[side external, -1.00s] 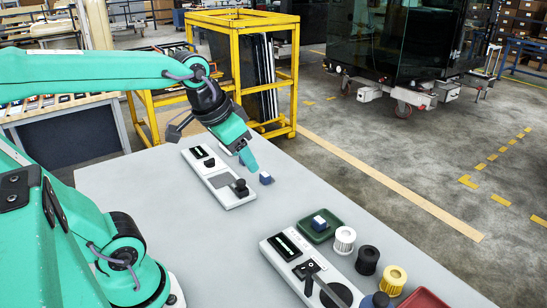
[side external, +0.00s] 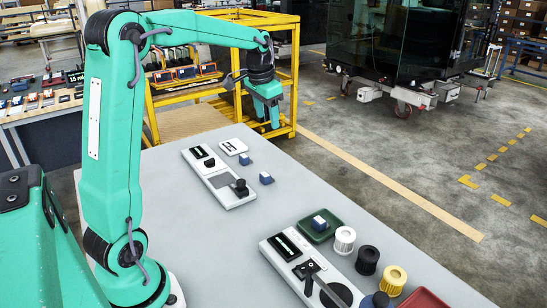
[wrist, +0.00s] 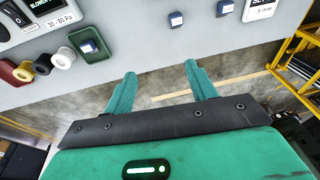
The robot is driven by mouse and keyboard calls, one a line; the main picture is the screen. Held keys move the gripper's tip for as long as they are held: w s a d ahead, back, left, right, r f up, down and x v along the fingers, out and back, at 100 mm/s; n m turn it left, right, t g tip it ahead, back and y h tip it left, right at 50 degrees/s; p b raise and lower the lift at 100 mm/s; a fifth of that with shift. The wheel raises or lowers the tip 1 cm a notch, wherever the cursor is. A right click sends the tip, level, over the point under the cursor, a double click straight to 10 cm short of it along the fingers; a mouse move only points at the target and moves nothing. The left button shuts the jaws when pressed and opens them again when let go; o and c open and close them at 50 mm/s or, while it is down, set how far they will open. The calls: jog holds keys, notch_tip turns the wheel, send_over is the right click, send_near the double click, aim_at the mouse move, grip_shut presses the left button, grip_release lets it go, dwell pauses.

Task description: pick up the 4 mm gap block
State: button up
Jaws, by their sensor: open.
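Two small blue blocks with pale tops stand loose on the grey table: one (side external: 266,178) right of the slim gauge unit, the other (side external: 247,159) farther back. In the wrist view they are at the top, the first (wrist: 176,18) left of the second (wrist: 225,7). A third blue block (side external: 319,223) lies in the green tray (side external: 312,236). I cannot read which is 4 mm. My gripper (side external: 270,126) is open and empty, past the table's far edge in the side view. In the wrist view its fingers (wrist: 160,72) are apart, with floor between them.
A white labelled plate (side external: 233,147) lies near the back blocks. The slim gauge unit (side external: 218,180) and a larger panel (side external: 305,270) sit on the table. White, black and yellow ribbed parts (side external: 367,260) stand by the tray. A yellow frame rack (side external: 292,70) stands behind my gripper.

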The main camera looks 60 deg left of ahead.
jog(key=w+a+f+g, duration=0.1)
jog(key=w+a+f, duration=0.3)
jog(key=a+f, duration=0.45)
jog(key=g+h, duration=0.1)
send_over(243, 156)
notch_tip(243, 156, down, 9)
jog(key=shift+r, duration=0.1)
jog(key=shift+f, duration=0.2)
jog(key=shift+f, duration=1.2)
jog(key=shift+f, duration=0.15)
jog(key=shift+f, duration=2.45)
